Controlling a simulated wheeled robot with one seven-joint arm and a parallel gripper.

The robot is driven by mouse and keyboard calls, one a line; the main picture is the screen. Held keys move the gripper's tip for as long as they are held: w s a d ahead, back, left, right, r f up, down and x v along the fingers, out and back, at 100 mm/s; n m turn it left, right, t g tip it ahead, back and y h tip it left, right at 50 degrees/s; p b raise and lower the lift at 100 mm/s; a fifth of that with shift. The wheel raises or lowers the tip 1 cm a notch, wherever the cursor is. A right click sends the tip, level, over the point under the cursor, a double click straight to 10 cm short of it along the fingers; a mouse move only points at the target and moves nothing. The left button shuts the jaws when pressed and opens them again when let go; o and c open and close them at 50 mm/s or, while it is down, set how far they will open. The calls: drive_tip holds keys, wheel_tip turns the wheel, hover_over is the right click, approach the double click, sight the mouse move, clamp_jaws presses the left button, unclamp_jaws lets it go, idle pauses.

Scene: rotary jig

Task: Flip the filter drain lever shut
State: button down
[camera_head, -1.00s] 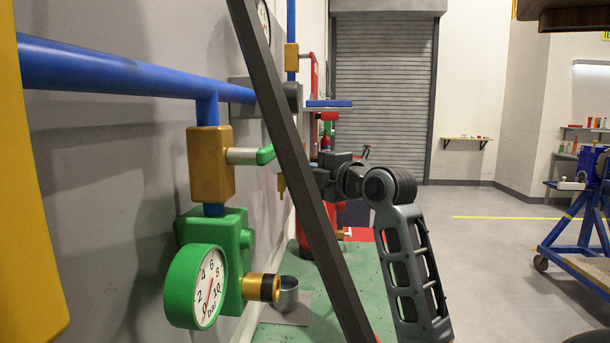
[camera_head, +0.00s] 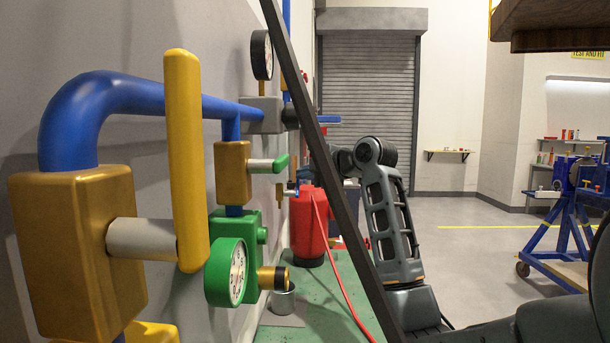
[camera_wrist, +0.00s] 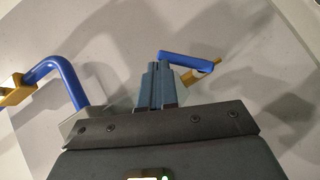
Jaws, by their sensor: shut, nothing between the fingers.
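My gripper (camera_wrist: 158,85) is shut and empty in the wrist view, its fingers pressed together. A blue lever (camera_wrist: 186,60) lies just beyond and right of the fingertips, with a slim brass part (camera_wrist: 200,75) at its right end; I cannot tell whether they touch. This looks like the filter drain lever. In the head view a small blue lever (camera_head: 292,190) beside a hanging brass piece (camera_head: 280,195) seems to be the same one. My gripper is mostly hidden there behind a dark diagonal bar.
A large yellow lever (camera_head: 185,160) stands upright in front. Beyond it are a green lever (camera_head: 281,163), a green-rimmed gauge (camera_head: 228,272) and blue pipe (camera_head: 165,97) on the wall. A red tank (camera_head: 308,230) with a hose stands behind. Open floor (camera_head: 470,270) lies right.

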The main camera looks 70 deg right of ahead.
drive_tip(key=shift+w+d+f+m+g+y, duration=0.2)
drive_tip(key=shift+d+f+m, duration=0.05)
drive_tip(key=shift+d, duration=0.3)
drive_tip(key=shift+w+d+f+m+g+y, duration=0.15)
drive_tip(key=shift+d+f+m+g+y, duration=0.1)
drive_tip(key=shift+d, duration=0.3)
drive_tip(key=shift+r, duration=0.15)
drive_tip(key=shift+r+p, duration=0.35)
drive_tip(key=shift+r, duration=0.35)
drive_tip(key=shift+r, duration=0.1)
